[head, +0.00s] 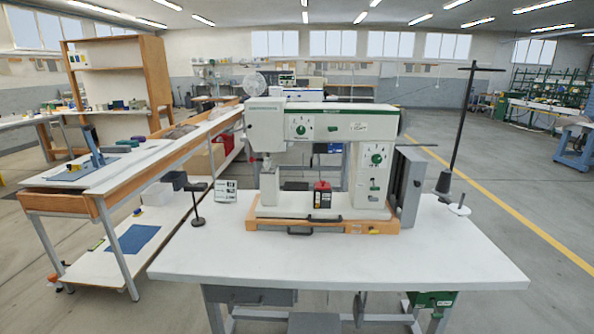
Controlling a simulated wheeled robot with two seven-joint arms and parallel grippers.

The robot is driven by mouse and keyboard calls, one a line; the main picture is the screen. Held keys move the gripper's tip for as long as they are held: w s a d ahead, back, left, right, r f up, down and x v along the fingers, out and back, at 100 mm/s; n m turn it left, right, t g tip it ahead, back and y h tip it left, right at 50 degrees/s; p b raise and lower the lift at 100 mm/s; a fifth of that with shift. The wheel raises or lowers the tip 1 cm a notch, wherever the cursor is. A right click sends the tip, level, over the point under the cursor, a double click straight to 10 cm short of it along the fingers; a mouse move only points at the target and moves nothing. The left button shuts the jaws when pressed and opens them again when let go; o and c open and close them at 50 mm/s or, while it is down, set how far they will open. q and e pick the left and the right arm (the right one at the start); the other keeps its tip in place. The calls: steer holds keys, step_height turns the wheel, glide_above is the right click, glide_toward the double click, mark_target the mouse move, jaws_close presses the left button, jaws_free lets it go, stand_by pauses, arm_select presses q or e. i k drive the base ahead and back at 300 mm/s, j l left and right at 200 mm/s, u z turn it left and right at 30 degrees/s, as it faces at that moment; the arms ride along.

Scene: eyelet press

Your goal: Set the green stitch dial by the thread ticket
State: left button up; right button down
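A white sewing machine (280,130) stands on the white table in the head view. A green-centred dial (377,158) is on the upper part of its right column. Another dial with a green centre (300,130) is on the upper arm's front. The settings and marks around both are too small to read. A small white card with green and dark print (226,191) stands left of the machine; I cannot tell whether it is the thread ticket. A white label (359,126) is on the upper arm's right end. Neither of my grippers is in view.
The white table (330,258) is clear in front. A red-and-black box (322,195) is on the machine's bed. A black stand (197,205) is at the table's left. A tall thread stand (444,182) is at right. A wooden-edged bench (75,200) is at left.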

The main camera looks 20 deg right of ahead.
mark_target(376, 158)
steer(key=i+l+z, duration=0.1)
steer(key=l+z, duration=0.15)
steer(key=z, duration=0.2)
steer(key=i+l+z, duration=0.1)
steer(key=z, duration=0.4)
steer(key=i+l+z, duration=0.15)
steer(key=z, duration=0.3)
steer(key=i+l+z, duration=0.15)
steer(key=z, duration=0.3)
steer(key=i+l, duration=0.1)
steer(key=i, duration=0.25)
